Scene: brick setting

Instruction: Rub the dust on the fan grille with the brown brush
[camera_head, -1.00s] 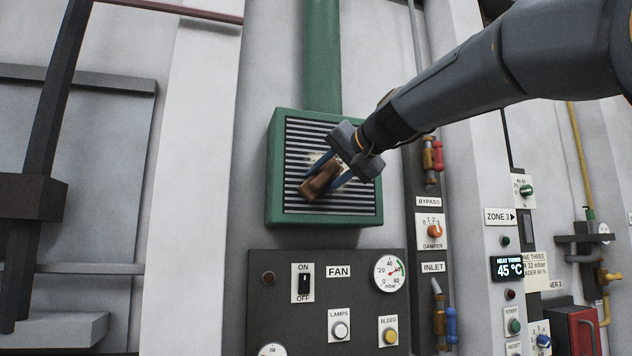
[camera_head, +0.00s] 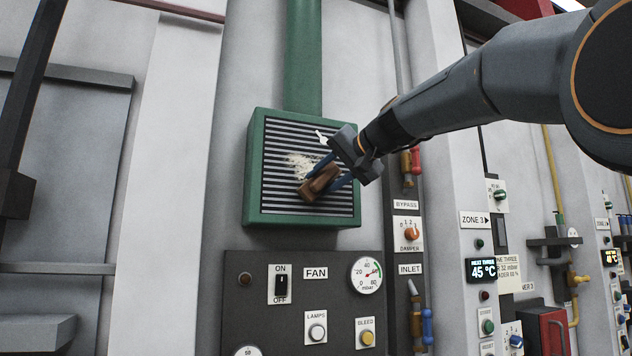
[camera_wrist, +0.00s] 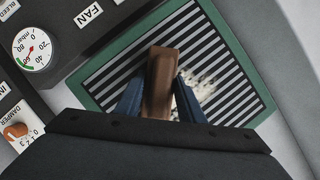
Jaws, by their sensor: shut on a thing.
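The fan grille (camera_head: 283,205) is a set of dark and light slats in a green square frame on the wall. A pale patch of dust (camera_head: 301,164) lies on it, left of and above the brush in the head view. The dust also shows in the wrist view (camera_wrist: 202,90), just right of the brush. My gripper (camera_head: 328,179) is shut on the brown brush (camera_head: 315,188), with its blue fingers on either side of it. The brush is in front of the grille; I cannot tell whether it touches the slats. Its bristles are hidden.
A green duct (camera_head: 303,60) runs up from the grille box. Below is a dark panel with a FAN switch (camera_head: 281,284), a gauge (camera_head: 366,275) and buttons. A damper knob (camera_head: 411,234) and coloured valve handles stand to the right.

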